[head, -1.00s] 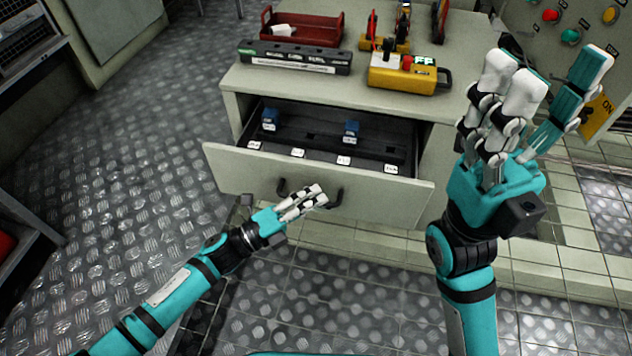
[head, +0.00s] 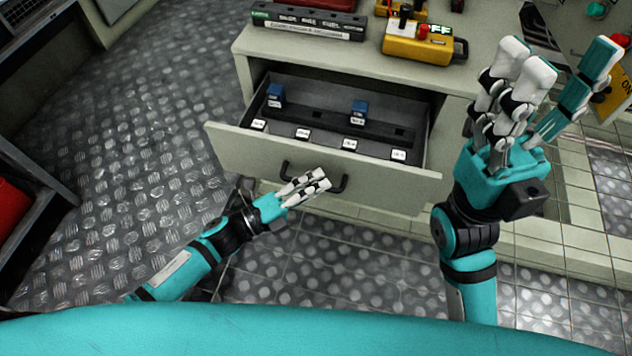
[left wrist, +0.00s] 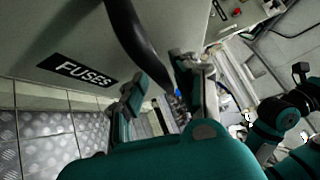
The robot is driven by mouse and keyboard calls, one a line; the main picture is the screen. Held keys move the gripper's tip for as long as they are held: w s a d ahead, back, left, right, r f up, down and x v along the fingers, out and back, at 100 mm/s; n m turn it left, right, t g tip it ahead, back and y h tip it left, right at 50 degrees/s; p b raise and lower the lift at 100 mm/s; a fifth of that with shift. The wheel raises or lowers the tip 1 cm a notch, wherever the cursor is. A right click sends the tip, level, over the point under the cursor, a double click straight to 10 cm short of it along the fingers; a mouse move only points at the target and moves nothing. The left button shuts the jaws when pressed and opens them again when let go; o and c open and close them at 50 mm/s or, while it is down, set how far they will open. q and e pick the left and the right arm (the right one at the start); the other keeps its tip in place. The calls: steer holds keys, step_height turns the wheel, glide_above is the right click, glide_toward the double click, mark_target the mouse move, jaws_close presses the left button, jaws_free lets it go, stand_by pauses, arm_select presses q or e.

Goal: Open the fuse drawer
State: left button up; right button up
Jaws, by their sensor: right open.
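The fuse drawer (head: 320,165) stands pulled out of the grey cabinet, with its inside showing. Its black handle (head: 341,184) is on the front face; in the left wrist view the handle (left wrist: 135,38) curves in between the fingers, beside a "FUSES" label (left wrist: 85,71). My left gripper (head: 312,185) is at the middle of the handle, its fingers around the bar. The exact finger contact is partly hidden. Inside are blue fuses (head: 275,94) (head: 358,111) and several white labels. My right gripper (head: 550,75) is raised, open and empty, right of the drawer.
On the cabinet top are a black-and-green labelled bar (head: 308,24), a yellow box with a red button (head: 420,45) and a red tray (head: 325,3). A control panel is at the right. The metal floor left of the drawer is clear.

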arm_select(q)
steer(key=shift+r, duration=0.15)
steer(key=v, duration=1.2)
stand_by(0.4)
